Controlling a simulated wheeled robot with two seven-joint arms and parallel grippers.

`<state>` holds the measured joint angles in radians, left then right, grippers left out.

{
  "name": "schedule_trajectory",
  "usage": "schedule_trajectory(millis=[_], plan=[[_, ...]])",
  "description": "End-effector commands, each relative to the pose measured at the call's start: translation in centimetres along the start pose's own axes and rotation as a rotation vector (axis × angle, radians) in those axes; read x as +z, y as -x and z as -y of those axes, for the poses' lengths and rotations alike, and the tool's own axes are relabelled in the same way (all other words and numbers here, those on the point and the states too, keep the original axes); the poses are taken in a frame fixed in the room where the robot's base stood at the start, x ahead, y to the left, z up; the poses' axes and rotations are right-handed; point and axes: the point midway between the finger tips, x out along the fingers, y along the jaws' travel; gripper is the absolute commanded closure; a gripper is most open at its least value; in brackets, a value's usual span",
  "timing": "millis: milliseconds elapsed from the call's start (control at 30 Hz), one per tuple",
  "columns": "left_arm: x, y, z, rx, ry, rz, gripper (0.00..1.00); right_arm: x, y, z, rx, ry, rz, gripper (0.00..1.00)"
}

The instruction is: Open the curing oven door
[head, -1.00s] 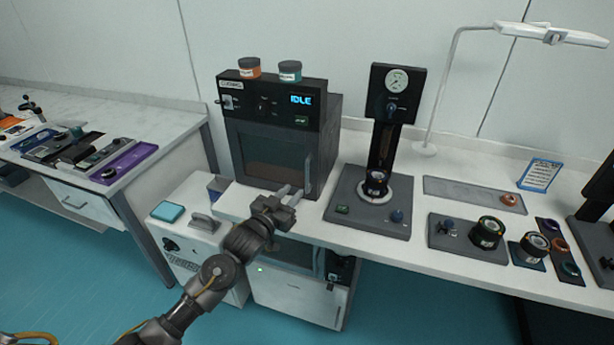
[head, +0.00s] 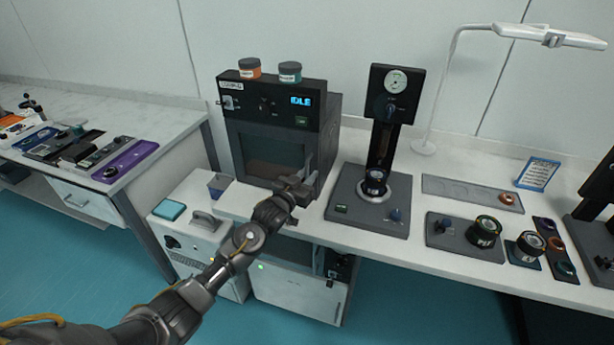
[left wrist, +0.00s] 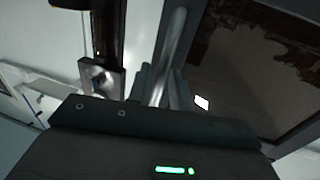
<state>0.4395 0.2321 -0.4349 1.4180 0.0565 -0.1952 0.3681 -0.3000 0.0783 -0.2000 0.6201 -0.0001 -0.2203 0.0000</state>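The curing oven (head: 276,130) is a dark grey box on the bench with a lit "IDLE" display. Its door, with a dark window (head: 270,155), looks shut. A vertical bar handle (head: 307,167) is on the door's right side. My left gripper (head: 298,182) is at the lower part of this handle. In the left wrist view the handle (left wrist: 176,40) runs down between my two fingers (left wrist: 160,88), with one close on each side. I cannot tell whether they press on it. My right gripper is not in view.
Two jars, orange (head: 250,68) and teal (head: 289,71), stand on the oven. A gauge press (head: 370,200) stands close right of the door. A white unit (head: 195,235) with a teal pad is at the left. The floor before the bench is clear.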

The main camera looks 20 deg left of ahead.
Motion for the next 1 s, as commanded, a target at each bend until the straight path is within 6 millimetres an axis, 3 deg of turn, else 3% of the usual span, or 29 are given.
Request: schedule_trajectory(millis=[167, 633, 767, 1000], plan=[[0.0, 0.0, 0.0, 0.000, 0.000, 0.000, 1.00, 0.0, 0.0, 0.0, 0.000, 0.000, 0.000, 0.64], [-0.1, 0.8, 0.1, 0.026, -0.001, 0.001, 1.00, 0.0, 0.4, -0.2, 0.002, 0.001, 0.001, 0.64], [-0.2, 2.5, 0.1, 0.077, -0.003, 0.003, 1.00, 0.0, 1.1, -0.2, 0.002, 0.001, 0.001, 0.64], [-0.1, 7.7, 0.8, 0.254, -0.005, 0.007, 1.00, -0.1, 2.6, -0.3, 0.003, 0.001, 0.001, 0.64]])
